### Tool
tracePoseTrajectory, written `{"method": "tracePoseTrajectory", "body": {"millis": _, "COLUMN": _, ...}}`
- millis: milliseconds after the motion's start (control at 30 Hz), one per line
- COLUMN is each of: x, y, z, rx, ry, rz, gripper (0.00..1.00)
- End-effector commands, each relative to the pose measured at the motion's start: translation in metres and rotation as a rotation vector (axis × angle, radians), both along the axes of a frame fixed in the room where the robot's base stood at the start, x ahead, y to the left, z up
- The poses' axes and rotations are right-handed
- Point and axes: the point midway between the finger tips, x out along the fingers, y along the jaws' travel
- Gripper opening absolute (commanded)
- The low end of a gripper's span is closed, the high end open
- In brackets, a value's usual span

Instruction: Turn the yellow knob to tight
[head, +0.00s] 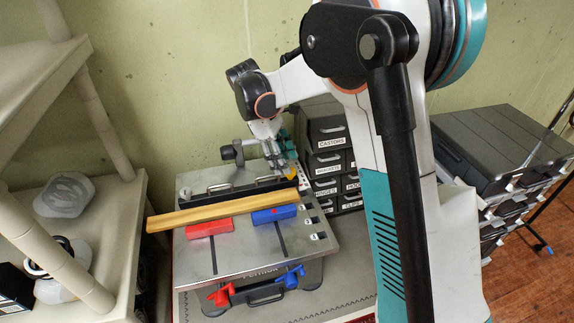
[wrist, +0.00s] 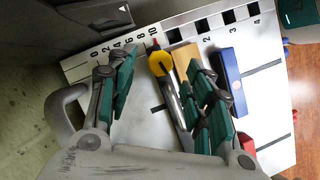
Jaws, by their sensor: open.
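The yellow knob (wrist: 162,62) shows in the wrist view, round with a dark mark on its face, at the end of a dark fence beside a number scale. In the head view only a bit of yellow (head: 293,174) shows at the fence's right end, partly behind my gripper (head: 274,152). In the wrist view my gripper (wrist: 160,78) is open, with its green-padded fingers on either side of the knob and clear space between. I cannot tell how far above the knob the fingertips are. No word for tight is legible.
A wooden strip (head: 180,216) lies along the fence (head: 236,192) on the grey metal tabletop (head: 235,255). A red block (head: 209,229) and a blue block (head: 273,215) sit in front of it. Labelled drawers (head: 327,158) stand close on the right; a wall is behind.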

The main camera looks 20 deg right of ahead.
Motion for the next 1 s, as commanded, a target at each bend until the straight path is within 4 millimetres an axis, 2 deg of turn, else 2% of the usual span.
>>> {"method": "tracePoseTrajectory", "body": {"millis": 200, "x": 0.010, "y": 0.015, "z": 0.043, "rx": 0.000, "ry": 0.001, "rz": 0.002, "gripper": 0.47}}
{"method": "tracePoseTrajectory", "body": {"millis": 433, "x": 0.017, "y": 0.026, "z": 0.074, "rx": 0.000, "ry": 0.000, "rz": 0.001, "gripper": 0.47}}
{"method": "tracePoseTrajectory", "body": {"millis": 600, "x": 0.019, "y": 0.029, "z": 0.083, "rx": 0.000, "ry": 0.000, "rz": 0.001, "gripper": 0.47}}
{"method": "tracePoseTrajectory", "body": {"millis": 1000, "x": 0.017, "y": 0.030, "z": 0.085, "rx": 0.006, "ry": -0.001, "rz": 0.032, "gripper": 0.47}}
